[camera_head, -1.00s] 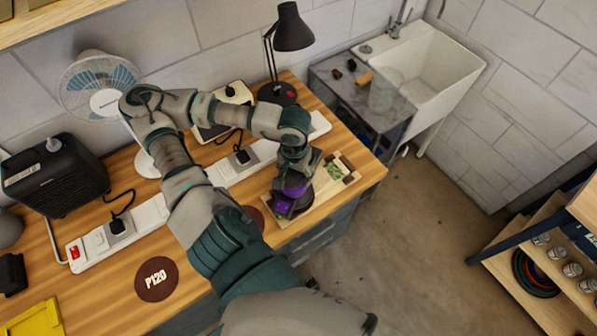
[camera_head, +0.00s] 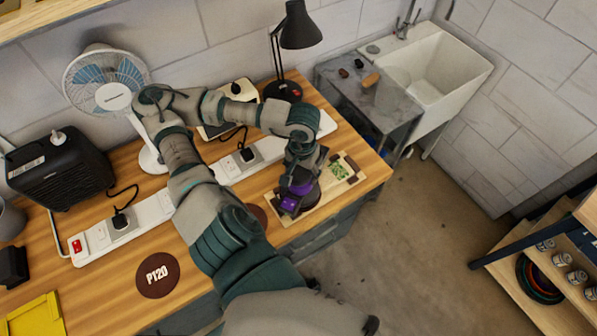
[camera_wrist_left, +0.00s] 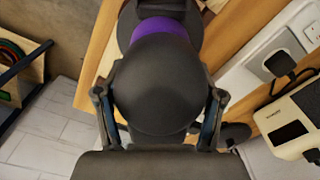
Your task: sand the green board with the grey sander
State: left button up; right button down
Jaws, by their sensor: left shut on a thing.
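The grey sander, dark with a purple band, stands on the wooden board base near the bench's right end; its purple part (camera_head: 297,189) shows in the head view. Its dark rounded top (camera_wrist_left: 160,85) fills the middle of the left wrist view. My left gripper (camera_head: 304,160) is shut on this top from above, with one finger on each side in the left wrist view (camera_wrist_left: 160,105). The green board (camera_head: 339,172) shows as a small green patch right of the sander. The sander and my gripper hide part of the area. My right gripper is not in view.
A white power strip (camera_head: 149,214) with plugs runs along the bench behind the sander. A black lamp (camera_head: 299,27), a fan (camera_head: 103,78) and a black heater (camera_head: 62,167) stand at the back. A brown P120 disc (camera_head: 157,275) lies front left. A sink (camera_head: 440,70) is beyond.

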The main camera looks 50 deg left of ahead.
pick_arm(q)
jog(key=shift+w+d, duration=0.15)
jog(key=shift+w, duration=1.05)
jog(key=shift+w+d, duration=0.15)
jog(key=shift+w, duration=1.95)
jog(key=shift+w+d+r, duration=0.1)
jog(key=shift+w+r, duration=0.05)
jog(key=shift+w, duration=1.75)
